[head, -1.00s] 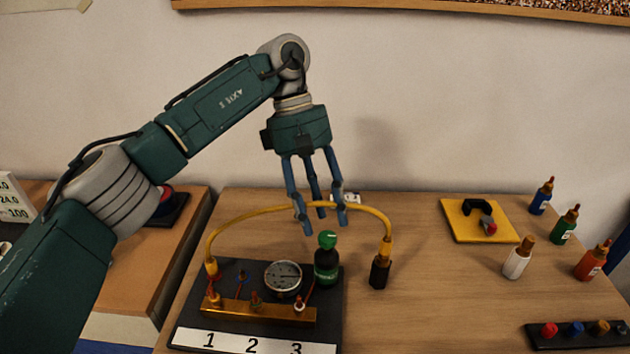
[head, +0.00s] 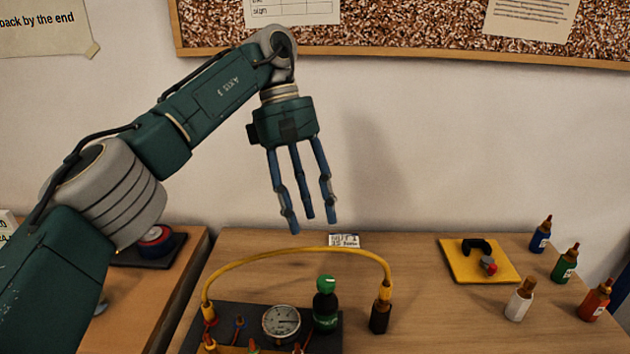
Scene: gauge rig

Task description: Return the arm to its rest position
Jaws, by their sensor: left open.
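My left arm comes in from the left, and its three-fingered gripper (head: 306,220) hangs pointing down above the table. The fingers are spread, open and empty, in front of the wall. Below it in the picture, a yellow hose (head: 295,254) arches from the rig's left end to a black-based fitting (head: 380,312) on the right. The gripper is apart from the hose. The rig's dark base (head: 235,310) carries a round gauge (head: 281,322) and a green-capped dark bottle (head: 326,305). The rig's front is cut off by the lower frame edge. My right gripper is not in view.
A yellow pad (head: 468,264) with a black clamp-like part lies at right. Several small bottles, including a white one (head: 519,300), stand near the right edge. A small label (head: 344,241) sits at the table's back. A red button (head: 156,240) is on the left table.

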